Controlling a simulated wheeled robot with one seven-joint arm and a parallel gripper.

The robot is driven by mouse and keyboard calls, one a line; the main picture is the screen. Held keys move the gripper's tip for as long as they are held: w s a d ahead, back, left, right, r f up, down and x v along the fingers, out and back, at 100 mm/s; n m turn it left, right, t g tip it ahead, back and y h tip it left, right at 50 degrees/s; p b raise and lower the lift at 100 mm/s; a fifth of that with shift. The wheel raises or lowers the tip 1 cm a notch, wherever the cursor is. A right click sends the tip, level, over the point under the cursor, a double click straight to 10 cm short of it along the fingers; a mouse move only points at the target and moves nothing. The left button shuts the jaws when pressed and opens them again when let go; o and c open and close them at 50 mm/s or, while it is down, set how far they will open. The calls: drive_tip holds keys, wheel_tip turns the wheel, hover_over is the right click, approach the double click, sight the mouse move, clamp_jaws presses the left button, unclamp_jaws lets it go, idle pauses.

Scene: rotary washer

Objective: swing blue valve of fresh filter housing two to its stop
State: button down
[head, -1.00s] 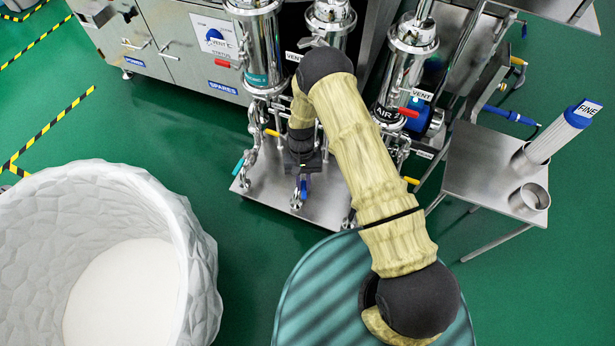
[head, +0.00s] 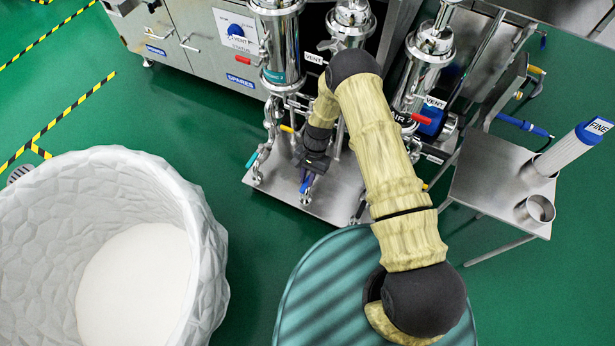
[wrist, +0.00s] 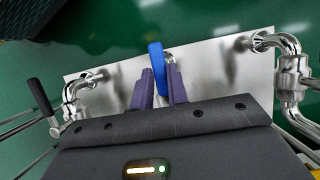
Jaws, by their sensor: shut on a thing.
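In the wrist view my gripper (wrist: 161,88) has its two purple fingers closed on a blue valve handle (wrist: 156,62), whose rounded end sticks out past the fingertips. In the head view my gripper (head: 305,183) reaches down at the front of the steel skid, and a bit of the blue handle shows at its tips. The valve body under the handle is hidden by the fingers. The steel filter housings (head: 280,45) stand behind my arm.
The steel skid plate (wrist: 205,60) lies below, with pipe elbows at both sides. A teal-handled valve (head: 252,158) is to the left. A white bin (head: 210,250) stands at front left. A steel side table (head: 490,190) at right holds a FINE filter cartridge (head: 570,150).

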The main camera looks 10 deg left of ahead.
sight(306, 181)
drive_tip(key=shift+a, duration=0.2)
drive_tip(key=c, duration=1.4)
unclamp_jaws()
drive_tip(key=shift+d, duration=0.1)
drive_tip(key=shift+o, duration=0.2)
wheel_tip(306, 181, up, 10)
drive_tip(key=p, duration=0.3)
drive_tip(key=shift+p, duration=0.3)
